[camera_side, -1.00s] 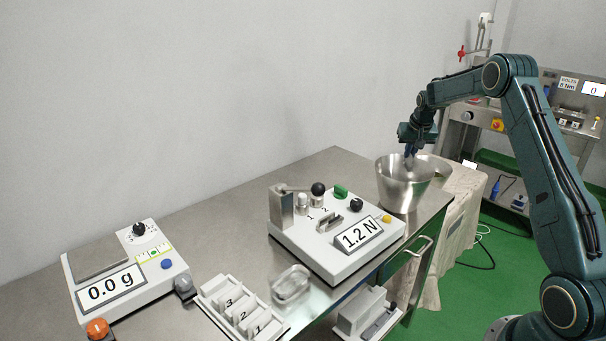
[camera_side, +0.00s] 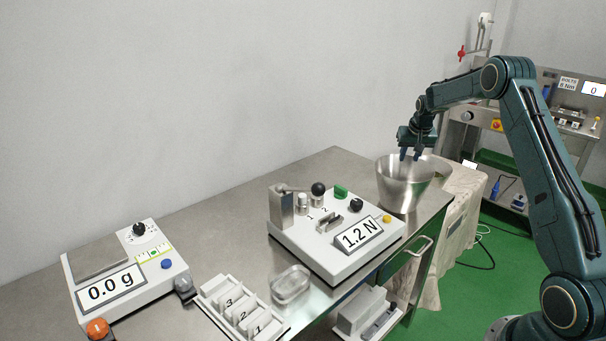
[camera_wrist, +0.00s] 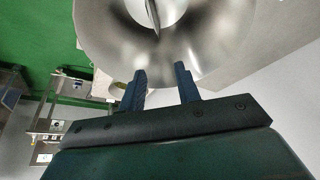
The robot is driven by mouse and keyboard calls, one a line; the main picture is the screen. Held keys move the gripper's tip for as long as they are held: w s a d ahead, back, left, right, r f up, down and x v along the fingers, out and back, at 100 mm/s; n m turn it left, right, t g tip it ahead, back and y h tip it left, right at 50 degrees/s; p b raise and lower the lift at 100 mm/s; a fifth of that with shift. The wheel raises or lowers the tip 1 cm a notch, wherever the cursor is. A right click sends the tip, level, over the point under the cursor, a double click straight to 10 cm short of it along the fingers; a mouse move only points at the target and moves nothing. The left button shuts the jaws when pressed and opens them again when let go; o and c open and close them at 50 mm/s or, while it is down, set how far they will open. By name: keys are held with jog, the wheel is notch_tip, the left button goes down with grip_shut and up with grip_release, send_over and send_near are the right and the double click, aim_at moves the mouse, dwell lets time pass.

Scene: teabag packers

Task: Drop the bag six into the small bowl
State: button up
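A steel bowl (camera_side: 405,192) with tall flared sides stands near the right end of the steel table. My gripper (camera_side: 411,155) is above its mouth, pointing down, with its two blue fingers apart. In the wrist view my gripper (camera_wrist: 163,78) is open with nothing between the fingertips, and the bowl's inner wall (camera_wrist: 205,40) fills the space beyond. A thin grey sliver (camera_wrist: 153,16) shows over the pale bowl bottom; it may be the bag seen edge-on, but I cannot tell whether it is falling or resting. The bag is not visible in the side view.
A tester reading 1.2 N (camera_side: 330,240) with upright knobs stands left of the bowl. A scale reading 0.0 g (camera_side: 125,275), a numbered rack (camera_side: 238,308) and a clear dish (camera_side: 291,286) are farther left. The back of the table is clear.

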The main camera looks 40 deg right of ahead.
jog(key=shift+r, duration=0.1)
jog(key=v, duration=1.3)
jog(key=shift+r, duration=0.25)
jog(key=shift+s+a, duration=0.1)
jog(key=shift+a, duration=0.05)
jog(key=s+a+r+n+t+y, duration=0.15)
jog(key=s+a+r, duration=0.3)
jog(key=a, duration=0.75)
jog(key=s+a+r+n, duration=0.3)
jog(key=s+a+r, duration=0.15)
jog(key=a, duration=0.65)
jog(key=s+a+f+n+y, duration=0.1)
jog(key=s+a+f+n, duration=0.1)
jog(key=s+a, duration=0.5)
jog(key=s+a+f+n, duration=0.2)
jog(key=s+a, duration=0.5)
jog(key=s, duration=0.5)
jog(key=shift+s+a+t+y, duration=0.25)
jog(key=shift+t+y, duration=0.1)
jog(key=shift+t, duration=0.1)
